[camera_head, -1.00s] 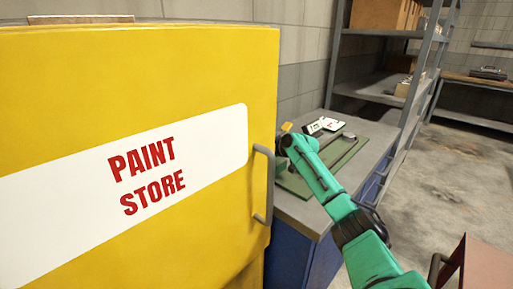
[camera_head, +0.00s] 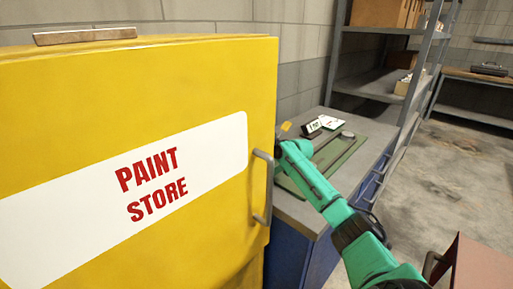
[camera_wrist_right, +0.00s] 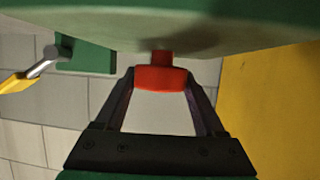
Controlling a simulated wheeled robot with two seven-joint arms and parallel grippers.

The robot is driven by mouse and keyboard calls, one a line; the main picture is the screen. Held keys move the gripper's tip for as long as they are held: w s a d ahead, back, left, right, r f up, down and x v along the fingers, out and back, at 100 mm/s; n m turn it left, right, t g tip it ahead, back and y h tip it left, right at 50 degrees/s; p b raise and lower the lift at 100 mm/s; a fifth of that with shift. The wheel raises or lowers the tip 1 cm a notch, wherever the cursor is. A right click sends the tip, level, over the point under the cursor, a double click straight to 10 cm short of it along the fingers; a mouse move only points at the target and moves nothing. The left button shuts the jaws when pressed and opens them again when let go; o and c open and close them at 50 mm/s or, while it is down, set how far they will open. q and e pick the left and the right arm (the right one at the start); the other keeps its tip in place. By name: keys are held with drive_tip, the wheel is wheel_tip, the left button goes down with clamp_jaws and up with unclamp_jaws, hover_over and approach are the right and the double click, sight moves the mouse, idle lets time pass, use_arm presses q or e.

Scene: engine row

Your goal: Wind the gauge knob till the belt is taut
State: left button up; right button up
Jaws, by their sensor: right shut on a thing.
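A red knob (camera_wrist_right: 160,78) sits on a short red stem against a large green body (camera_wrist_right: 215,22) in the right wrist view. My right gripper (camera_wrist_right: 160,84) is shut on the knob, one dark finger on each side. In the head view my green right arm reaches from the lower right to the bench, and its gripper end is largely hidden behind the yellow cabinet. I cannot make out the belt in either view. My left gripper is not in view.
The yellow paint store cabinet (camera_head: 90,120) with its grey handle (camera_head: 264,188) stands close to the right arm. Shelves stand behind.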

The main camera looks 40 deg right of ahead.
drive_tip(key=o, duration=1.3)
drive_tip(key=shift+o, duration=0.2)
drive_tip(key=shift+s, duration=0.3)
drive_tip(key=b+v, duration=0.2)
drive_tip(key=v, duration=1.2)
drive_tip(key=shift+b, duration=0.3)
drive_tip(key=shift+r, duration=0.1)
